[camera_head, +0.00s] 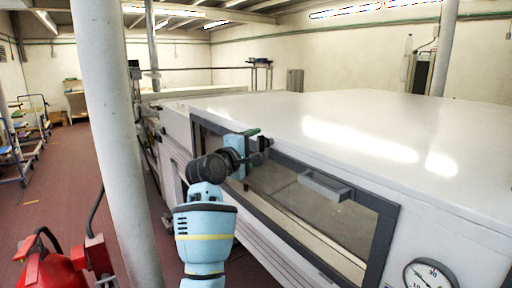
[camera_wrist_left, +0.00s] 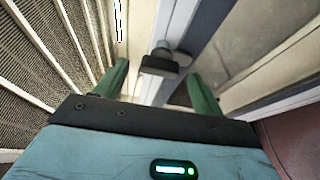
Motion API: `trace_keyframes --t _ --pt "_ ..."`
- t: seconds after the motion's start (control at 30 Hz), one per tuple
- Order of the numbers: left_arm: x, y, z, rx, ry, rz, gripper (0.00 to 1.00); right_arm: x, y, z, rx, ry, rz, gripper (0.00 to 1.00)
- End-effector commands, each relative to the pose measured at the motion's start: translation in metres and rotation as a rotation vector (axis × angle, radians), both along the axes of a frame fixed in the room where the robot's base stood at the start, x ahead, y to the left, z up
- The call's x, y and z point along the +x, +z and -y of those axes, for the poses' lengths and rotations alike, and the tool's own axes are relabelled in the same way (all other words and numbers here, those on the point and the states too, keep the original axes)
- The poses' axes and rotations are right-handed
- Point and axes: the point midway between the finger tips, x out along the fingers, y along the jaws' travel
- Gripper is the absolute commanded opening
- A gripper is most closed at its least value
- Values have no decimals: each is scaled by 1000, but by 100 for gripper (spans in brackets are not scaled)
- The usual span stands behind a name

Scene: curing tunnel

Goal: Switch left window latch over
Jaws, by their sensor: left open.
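The window (camera_head: 290,195) is a dark-framed pane in the side of the white tunnel housing. The left window latch (camera_head: 265,142) is a small dark knob at the frame's upper left part, partly hidden by my gripper. In the left wrist view the latch (camera_wrist_left: 163,62) shows as a dark block on the pale frame, lying between my two green fingers. My left gripper (camera_head: 255,138) is open at the latch, with one finger on each side. In the wrist view the left gripper (camera_wrist_left: 160,85) shows gaps between both fingers and the latch. My right gripper is not in view.
A grey handle (camera_head: 325,186) juts from the window. A round gauge (camera_head: 430,274) is at the lower right. A pale column (camera_head: 112,150) stands left of my arm, with a red machine (camera_head: 60,268) at the lower left.

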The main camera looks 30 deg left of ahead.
Motion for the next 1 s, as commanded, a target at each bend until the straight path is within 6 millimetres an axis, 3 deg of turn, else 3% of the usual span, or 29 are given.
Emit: trace_keyframes --t 0.3,0.47,1.0 --pt "-45 0 0 1 1 1 69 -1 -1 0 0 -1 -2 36" --pt "-60 1 0 0 0 1 69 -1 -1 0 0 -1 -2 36" --pt "-65 1 0 0 0 1 69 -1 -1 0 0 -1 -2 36"
